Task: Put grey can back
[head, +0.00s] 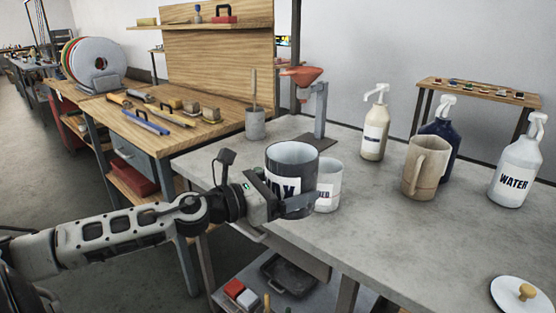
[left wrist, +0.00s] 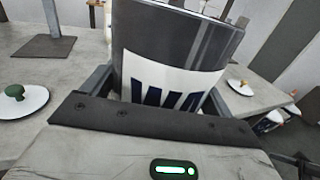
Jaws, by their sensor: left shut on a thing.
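The grey can (head: 292,160) has a white label with dark lettering that reads WAX in part. My left gripper (head: 290,203) is shut on the grey can near the left edge of the grey worktop (head: 385,205). In the left wrist view the grey can (left wrist: 178,45) stands between the fingers (left wrist: 155,105), its open rim at the top. I cannot tell whether its base touches the worktop. A white can (head: 327,186) stands just behind and to the right of it, partly hidden. My right gripper is not in view.
A beige mug (head: 425,167), a cream pump bottle (head: 375,125), a dark bottle (head: 443,132) and a white WATER bottle (head: 518,165) stand on the right. A white lid (head: 520,296) lies at front right. A red funnel on a stand (head: 320,110) is behind. The middle worktop is clear.

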